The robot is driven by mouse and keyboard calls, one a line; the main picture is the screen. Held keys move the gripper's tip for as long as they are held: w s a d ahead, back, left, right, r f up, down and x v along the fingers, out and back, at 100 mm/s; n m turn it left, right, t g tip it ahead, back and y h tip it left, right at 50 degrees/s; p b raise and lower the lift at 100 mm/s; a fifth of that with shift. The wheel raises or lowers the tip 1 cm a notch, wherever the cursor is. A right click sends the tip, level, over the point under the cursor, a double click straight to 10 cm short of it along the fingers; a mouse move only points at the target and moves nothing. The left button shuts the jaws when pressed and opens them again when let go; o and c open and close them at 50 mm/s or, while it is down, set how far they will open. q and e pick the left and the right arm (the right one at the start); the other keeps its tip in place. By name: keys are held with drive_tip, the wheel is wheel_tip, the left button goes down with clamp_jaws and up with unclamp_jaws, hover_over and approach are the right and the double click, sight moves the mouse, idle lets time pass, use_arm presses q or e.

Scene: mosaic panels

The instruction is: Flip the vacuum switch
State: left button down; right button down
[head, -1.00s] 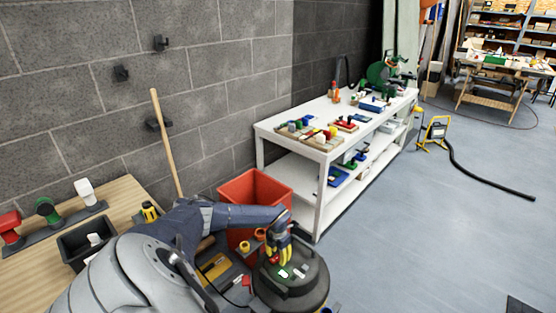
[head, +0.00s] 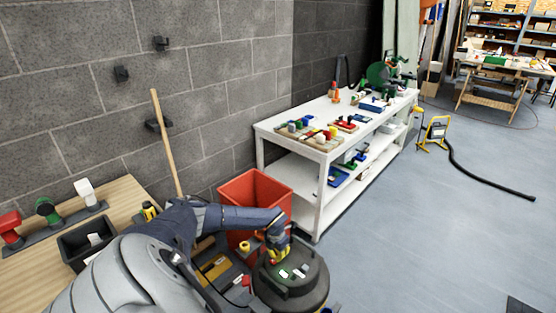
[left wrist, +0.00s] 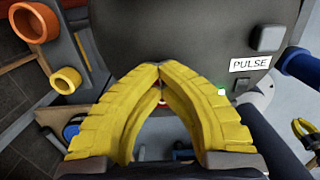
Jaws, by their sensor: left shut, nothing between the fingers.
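The vacuum (head: 312,283), a dark round-topped canister, stands at the bottom middle of the head view. A small lit green spot (head: 284,273) shows on its top, and in the left wrist view the green light (left wrist: 221,92) is right of my fingers. A grey button (left wrist: 270,38) sits above a "PULSE" label (left wrist: 250,64). My left gripper (head: 280,258) is shut and empty over the vacuum's top, yellow fingertips together. A small red part (left wrist: 162,101) shows between the fingers in the wrist view; I cannot tell whether it is the switch or whether they touch it.
A red-orange bin (head: 237,190) stands behind my left forearm. A white workbench (head: 290,133) with parts is beyond it. A wooden table (head: 125,192) with a dark tray (head: 75,254) is at the left. Orange and yellow rings (left wrist: 67,80) lie beside the vacuum. Floor at right is mostly clear.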

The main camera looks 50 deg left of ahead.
use_arm(q)
drive_tip(key=shift+s+d+r+t, duration=0.1)
drive_tip(key=shift+s+t, duration=0.1)
drive_tip(key=shift+t, duration=0.75)
drive_tip(key=shift+s+r+t, duration=0.1)
drive_tip(key=shift+s+t, duration=0.1)
drive_tip(key=shift+t, duration=0.75)
drive_tip(key=c, duration=2.2)
unclamp_jaws()
drive_tip(key=c, duration=1.1)
unclamp_jaws()
drive_tip(key=shift+v, duration=6)
drive_tip(key=shift+d, duration=0.15)
drive_tip(key=shift+d, duration=0.1)
